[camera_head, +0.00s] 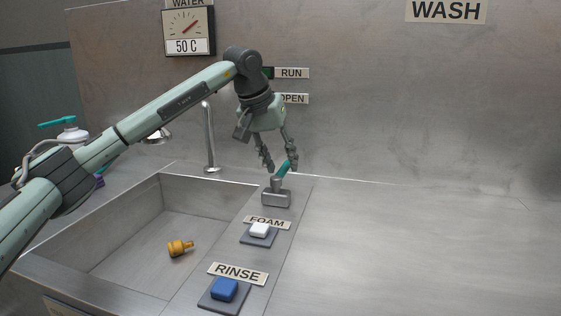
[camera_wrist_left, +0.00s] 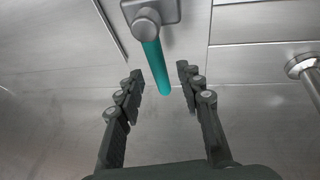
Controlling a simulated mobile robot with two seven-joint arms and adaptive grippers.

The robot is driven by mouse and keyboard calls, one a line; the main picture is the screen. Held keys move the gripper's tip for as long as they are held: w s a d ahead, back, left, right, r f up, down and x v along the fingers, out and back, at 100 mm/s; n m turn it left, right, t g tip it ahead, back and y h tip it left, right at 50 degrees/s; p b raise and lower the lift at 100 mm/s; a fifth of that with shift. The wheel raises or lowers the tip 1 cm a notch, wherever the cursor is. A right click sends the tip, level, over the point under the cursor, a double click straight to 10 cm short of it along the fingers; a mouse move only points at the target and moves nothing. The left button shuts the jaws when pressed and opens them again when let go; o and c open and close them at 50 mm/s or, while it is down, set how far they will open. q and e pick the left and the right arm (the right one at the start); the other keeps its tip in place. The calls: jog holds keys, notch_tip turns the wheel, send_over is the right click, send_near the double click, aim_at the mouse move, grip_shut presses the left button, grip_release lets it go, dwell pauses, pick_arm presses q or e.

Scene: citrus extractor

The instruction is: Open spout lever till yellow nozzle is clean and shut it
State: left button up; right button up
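The spout lever is a teal handle (camera_head: 283,168) on a grey metal base (camera_head: 276,198), on the counter strip right of the sink. The handle leans up and to the right in the head view. My left gripper (camera_head: 278,166) is open above it. In the left wrist view the lever (camera_wrist_left: 157,68) reaches between the open fingers (camera_wrist_left: 159,78), with gaps on both sides. The yellow nozzle (camera_head: 179,248) lies in the sink (camera_head: 125,263). The curved spout (camera_head: 209,140) stands behind the sink, and no water shows. My right gripper is not in view.
A white foam block (camera_head: 259,230) and a blue rinse block (camera_head: 224,289) sit on dark pads nearer the front. A white bottle with a teal top (camera_head: 72,134) stands at the left. The steel counter (camera_head: 420,255) at the right is clear.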

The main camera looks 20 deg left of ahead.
pick_arm(q)
jog(key=shift+f, duration=0.2)
jog(key=shift+c, duration=0.5)
grip_shut()
